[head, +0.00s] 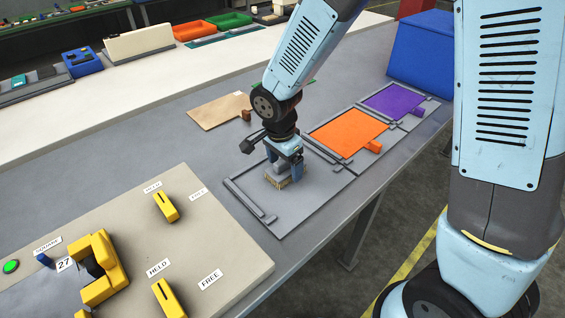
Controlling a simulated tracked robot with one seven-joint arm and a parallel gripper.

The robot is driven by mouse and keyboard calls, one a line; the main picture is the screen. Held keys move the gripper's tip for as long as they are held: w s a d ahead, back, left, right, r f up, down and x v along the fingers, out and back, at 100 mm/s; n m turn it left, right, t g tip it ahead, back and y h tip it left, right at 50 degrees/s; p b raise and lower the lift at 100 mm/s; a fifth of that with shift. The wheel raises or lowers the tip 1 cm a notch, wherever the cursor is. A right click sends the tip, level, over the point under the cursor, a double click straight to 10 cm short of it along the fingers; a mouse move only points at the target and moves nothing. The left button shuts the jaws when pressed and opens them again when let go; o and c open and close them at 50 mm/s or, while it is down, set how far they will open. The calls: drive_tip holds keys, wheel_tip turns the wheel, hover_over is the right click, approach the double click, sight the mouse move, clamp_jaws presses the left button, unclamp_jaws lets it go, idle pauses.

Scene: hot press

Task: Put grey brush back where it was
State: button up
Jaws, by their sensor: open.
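The grey brush (277,179), a grey block with tan bristles below, is on the grey plate (302,211) nearest the control panel. My gripper (285,166) is open directly over the brush, pointing down, with its fingers around the brush's upper part. The jaws hide part of the brush. I cannot tell whether the fingers touch it.
An orange plate (345,133) and a purple plate (393,101) lie in frames to the right, with a blue bin (420,50) beyond. A tan board (218,110) lies behind my gripper. The panel with yellow levers (215,240) fills the front left.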

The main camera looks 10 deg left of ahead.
sight(281, 162)
wheel_tip(281, 162, up, 12)
drive_tip(key=s, duration=0.1)
drive_tip(key=shift+a, duration=0.45)
drive_tip(key=s+d+r+n+t, duration=0.15)
drive_tip(key=d+r, duration=0.25)
drive_tip(key=d, duration=0.4)
drive_tip(key=s+d+r+n+t+y, duration=0.1)
drive_tip(key=d+r+n, duration=0.1)
drive_tip(key=d+r, duration=0.45)
drive_tip(key=s+d+r+n+t, duration=0.1)
drive_tip(key=d+r+n, duration=0.15)
drive_tip(key=d, duration=0.75)
drive_tip(key=s+d+r+n+t, duration=0.1)
drive_tip(key=s+d+r+n, duration=0.1)
drive_tip(key=s+d, duration=0.4)
drive_tip(key=shift+d, duration=0.35)
